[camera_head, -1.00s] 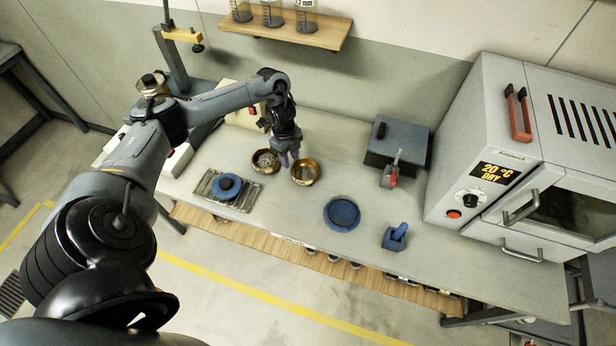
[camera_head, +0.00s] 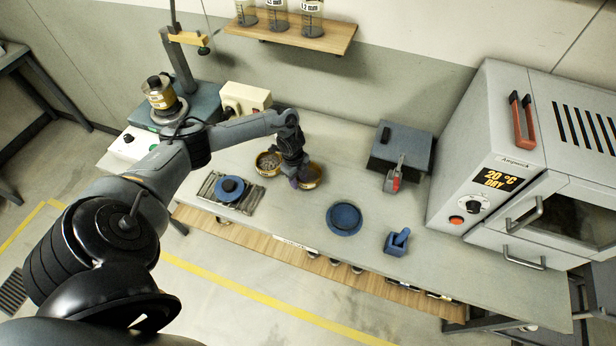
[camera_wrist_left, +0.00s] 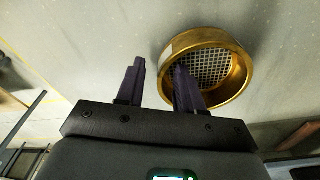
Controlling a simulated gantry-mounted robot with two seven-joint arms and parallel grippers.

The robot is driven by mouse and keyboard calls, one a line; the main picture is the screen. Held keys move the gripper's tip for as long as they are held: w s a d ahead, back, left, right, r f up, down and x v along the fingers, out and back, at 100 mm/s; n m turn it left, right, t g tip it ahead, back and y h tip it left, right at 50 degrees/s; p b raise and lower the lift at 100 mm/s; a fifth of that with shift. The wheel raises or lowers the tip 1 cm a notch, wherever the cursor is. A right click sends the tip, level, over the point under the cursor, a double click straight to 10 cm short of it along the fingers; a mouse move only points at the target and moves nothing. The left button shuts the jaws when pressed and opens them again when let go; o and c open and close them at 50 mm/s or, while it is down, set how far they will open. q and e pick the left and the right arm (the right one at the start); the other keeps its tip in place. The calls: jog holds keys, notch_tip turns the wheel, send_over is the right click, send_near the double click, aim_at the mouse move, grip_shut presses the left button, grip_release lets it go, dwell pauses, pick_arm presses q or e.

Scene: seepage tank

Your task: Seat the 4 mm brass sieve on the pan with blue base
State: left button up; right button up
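A brass sieve (camera_head: 314,177) with a coarse wire mesh sits on the bench, partly hidden by my left gripper (camera_head: 298,181). In the left wrist view the sieve (camera_wrist_left: 241,78) lies under the fingers of the left gripper (camera_wrist_left: 160,75). These are apart, one over the mesh inside the ring and one outside, with the near-left wall between them. I cannot tell whether they touch it. A second brass vessel (camera_head: 267,163) stands just left. A round blue dish-like piece (camera_head: 344,216), possibly the pan with blue base, lies to the right. No size marking is readable. My right gripper is not in view.
A blue round piece with a knob (camera_head: 229,187) sits on a wire rack at left. A blue block-like holder (camera_head: 397,241) and a dark grey box (camera_head: 401,149) stand at right, near the oven (camera_head: 500,160). Bench between sieve and blue dish is clear.

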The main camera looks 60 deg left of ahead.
pick_arm(q)
jog(key=shift+f, duration=0.25)
jog(key=shift+c, duration=0.4)
grip_shut()
jog(key=shift+r, duration=0.2)
